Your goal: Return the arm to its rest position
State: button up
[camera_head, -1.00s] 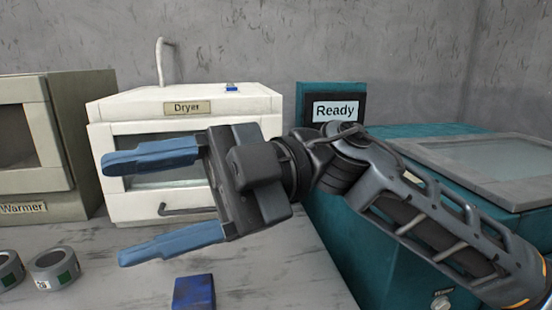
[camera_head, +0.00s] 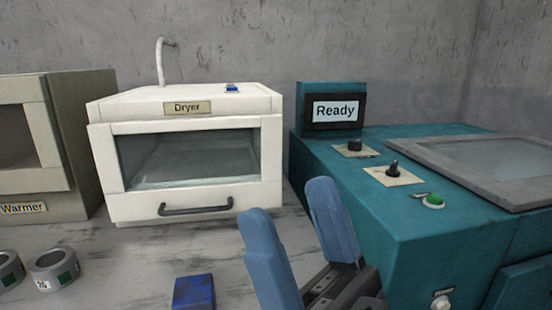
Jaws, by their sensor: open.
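My gripper (camera_head: 286,203) shows at the bottom centre of the head view, its two blue fingers pointing up and apart. It is open with nothing between the fingers. It is in front of the teal machine's left side and right of the blue block. The rest of my arm is below the picture and hidden.
A warmer (camera_head: 80,140) is at left. A teal machine (camera_head: 400,225) with a "Ready" screen (camera_head: 335,111) is at right. Ring parts (camera_head: 52,268) and a blue block (camera_head: 194,292) lie in front.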

jog(key=s+d+f+m+g+h, duration=0.1)
jog(key=s+d+f+m+h, duration=0.6)
jog(key=f+h, duration=0.35)
jog(key=s+d+f+m+g+h, duration=0.2)
jog(key=s+d+f+m+h, duration=0.2)
jog(key=s+d+f+h, duration=0.55)
jog(key=s+d+f+n+g+h, duration=0.1)
jog(key=s+d+f+n+g, duration=0.2)
jog(key=s+f, duration=0.5)
notch_tip(320, 180, up, 15)
jog(key=g+p, duration=0.1)
jog(key=p, duration=1.3)
jog(key=shift+s+r+m, duration=0.15)
jog(key=shift+s+m, duration=0.15)
jog(key=shift+m, duration=0.1)
jog(key=shift+d, duration=0.1)
jog(key=shift+c, duration=0.4)
